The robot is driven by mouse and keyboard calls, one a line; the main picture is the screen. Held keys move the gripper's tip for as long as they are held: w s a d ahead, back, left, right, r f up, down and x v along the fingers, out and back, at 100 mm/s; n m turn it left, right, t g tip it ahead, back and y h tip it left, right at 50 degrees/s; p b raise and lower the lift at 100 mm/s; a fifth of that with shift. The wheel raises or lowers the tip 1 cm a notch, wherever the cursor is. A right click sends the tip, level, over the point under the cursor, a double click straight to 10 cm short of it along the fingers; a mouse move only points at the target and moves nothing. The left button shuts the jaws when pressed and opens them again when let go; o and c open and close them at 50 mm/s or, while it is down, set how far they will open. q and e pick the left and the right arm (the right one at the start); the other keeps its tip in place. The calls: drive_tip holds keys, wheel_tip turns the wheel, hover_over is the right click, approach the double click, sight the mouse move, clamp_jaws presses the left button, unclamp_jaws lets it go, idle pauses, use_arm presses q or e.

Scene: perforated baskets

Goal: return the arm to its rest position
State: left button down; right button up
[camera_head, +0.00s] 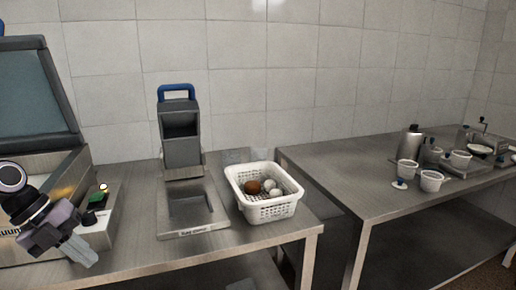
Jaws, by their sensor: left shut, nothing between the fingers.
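My left gripper (78,252) is at the lower left of the head view, in front of the machine at the left end of the near table. Its fingers are together, point down and to the right, and hold nothing. My right gripper is not in the view. A white perforated basket (272,210) stands on the near table, well to the right of the left gripper. A brown round thing (252,187) and white round things (270,186) lie in the basket.
A grey device with a blue handle (181,139) stands left of the basket. A vacuum-type machine with a raised lid (36,90) fills the left. A second steel table (345,180) at right carries white cups (431,181) and a metal canister (411,142).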

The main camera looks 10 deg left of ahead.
use_arm(q)
drive_tip(key=s+d+f+n+t, duration=0.1)
drive_tip(key=s+f+n+t, duration=0.3)
drive_tip(key=f, duration=0.3)
drive_tip(key=s+d+f+n+t+y+p, duration=0.1)
drive_tip(key=d+f+n+t, duration=0.15)
drive_tip(key=f+n, duration=0.4)
drive_tip(key=s+f+n+t, duration=0.3)
drive_tip(key=f+n+t, duration=0.1)
drive_tip(key=f+n, duration=0.2)
drive_tip(key=s+d+f+n, duration=0.2)
drive_tip(key=d+n, duration=0.1)
drive_tip(key=d, duration=0.2)
drive_tip(key=s+d+f+n+g+y, duration=0.1)
drive_tip(key=s+d+f+n, duration=0.1)
drive_tip(key=d, duration=0.4)
drive_tip(key=s+d+f+n+g+y+p, duration=0.1)
drive_tip(key=s+d+f+n, duration=0.1)
drive_tip(key=d+f+n, duration=0.1)
drive_tip(key=d+n, duration=0.1)
drive_tip(key=d, duration=0.1)
drive_tip(key=shift+s+d+f, duration=0.15)
drive_tip(key=shift+d+f, duration=0.15)
drive_tip(key=shift+d, duration=0.05)
drive_tip(key=shift+a+g, duration=0.1)
drive_tip(key=shift+g, duration=0.15)
